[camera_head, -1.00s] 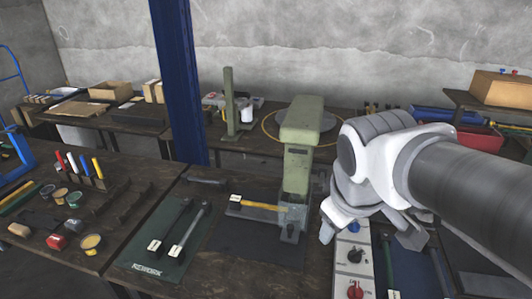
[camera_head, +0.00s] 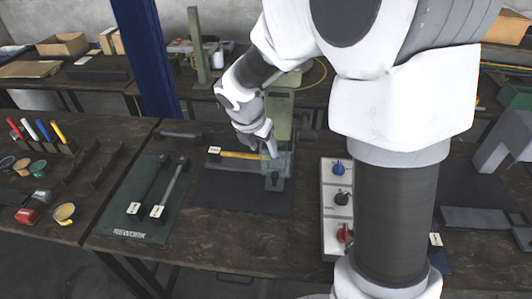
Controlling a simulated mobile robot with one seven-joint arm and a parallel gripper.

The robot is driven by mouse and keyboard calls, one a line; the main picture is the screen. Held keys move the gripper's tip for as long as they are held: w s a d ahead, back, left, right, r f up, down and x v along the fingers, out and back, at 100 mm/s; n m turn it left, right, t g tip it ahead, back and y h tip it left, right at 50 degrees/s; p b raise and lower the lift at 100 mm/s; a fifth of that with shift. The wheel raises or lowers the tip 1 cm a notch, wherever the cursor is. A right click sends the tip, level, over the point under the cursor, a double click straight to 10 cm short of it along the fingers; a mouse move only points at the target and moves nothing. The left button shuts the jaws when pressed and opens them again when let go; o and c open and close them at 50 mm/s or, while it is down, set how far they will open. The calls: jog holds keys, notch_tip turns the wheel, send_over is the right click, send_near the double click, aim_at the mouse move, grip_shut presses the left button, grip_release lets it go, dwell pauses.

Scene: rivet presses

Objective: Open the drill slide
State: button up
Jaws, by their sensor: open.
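A green press (camera_head: 279,106) stands on the dark workbench, partly hidden behind my arm. At its base is a grey, partly see-through block (camera_head: 280,165). A yellow-handled piece with a white tag (camera_head: 238,155) lies to the left of this block. I cannot tell which part is the drill slide. My gripper (camera_head: 269,150) is open, in front of the press column and just over the block, near the right end of the yellow handle. Whether a finger touches anything is unclear.
A control box with blue, black and red knobs (camera_head: 331,227) stands right of the press, partly behind my arm. A green REWORK mat (camera_head: 131,222) holds two tagged tools at left. A dark blue post (camera_head: 143,55) rises behind. Pots and coloured handles crowd the left bench.

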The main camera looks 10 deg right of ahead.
aim_at(275, 174)
jog(key=b+x, duration=0.3)
jog(key=x, duration=1.4)
jog(key=shift+s, duration=0.2)
grip_shut()
dwell(0.6)
